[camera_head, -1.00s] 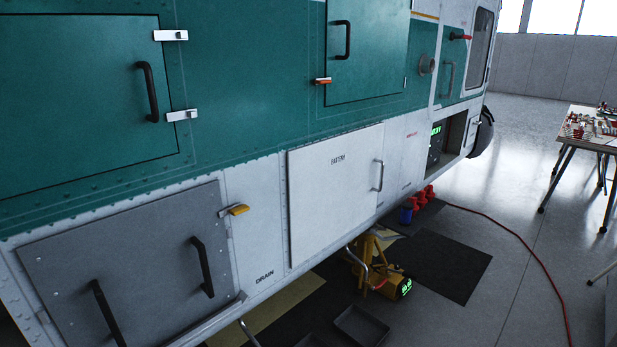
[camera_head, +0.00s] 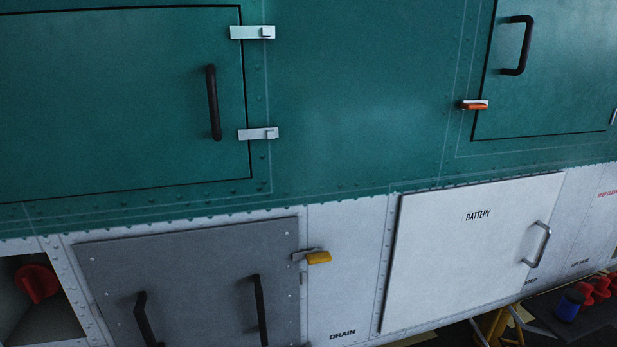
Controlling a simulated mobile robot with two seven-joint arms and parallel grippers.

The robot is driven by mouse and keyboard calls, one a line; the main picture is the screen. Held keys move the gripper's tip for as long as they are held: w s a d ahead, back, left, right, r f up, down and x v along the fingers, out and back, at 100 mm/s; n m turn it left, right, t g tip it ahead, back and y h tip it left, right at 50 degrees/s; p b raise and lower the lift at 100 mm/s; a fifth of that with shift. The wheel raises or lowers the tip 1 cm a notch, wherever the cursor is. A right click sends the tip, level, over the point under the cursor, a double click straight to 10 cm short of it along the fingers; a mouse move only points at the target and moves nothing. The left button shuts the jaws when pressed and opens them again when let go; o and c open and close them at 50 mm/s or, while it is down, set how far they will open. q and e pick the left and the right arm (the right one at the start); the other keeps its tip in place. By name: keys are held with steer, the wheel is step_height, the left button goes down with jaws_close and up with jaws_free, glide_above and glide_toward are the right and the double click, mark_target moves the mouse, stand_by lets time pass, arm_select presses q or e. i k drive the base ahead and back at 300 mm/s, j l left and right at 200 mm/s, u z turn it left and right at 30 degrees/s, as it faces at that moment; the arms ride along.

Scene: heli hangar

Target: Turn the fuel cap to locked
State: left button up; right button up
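A red round knob (camera_head: 37,283) sits in an open recess at the lower left edge of the head view. It may be the fuel cap, but no label on it can be read and I cannot tell its locked or unlocked position. Neither of my grippers is in view.
A grey panel (camera_head: 190,270) with two black handles and a yellow latch (camera_head: 318,257) is right of the recess. A white BATTERY door (camera_head: 460,250) and green doors (camera_head: 110,100) are shut. Red and blue items (camera_head: 568,306) lie at the lower right.

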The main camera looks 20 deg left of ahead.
mark_target(40, 280)
steer(key=i+l+u, duration=0.2)
steer(key=u, duration=0.2)
steer(key=i+l+u, duration=0.15)
steer(key=u, duration=0.3)
steer(key=i+l+u, duration=0.1)
steer(key=l+u, duration=0.75)
steer(key=i+l+u, duration=0.1)
steer(key=l+u, duration=0.15)
steer(key=u, duration=0.15)
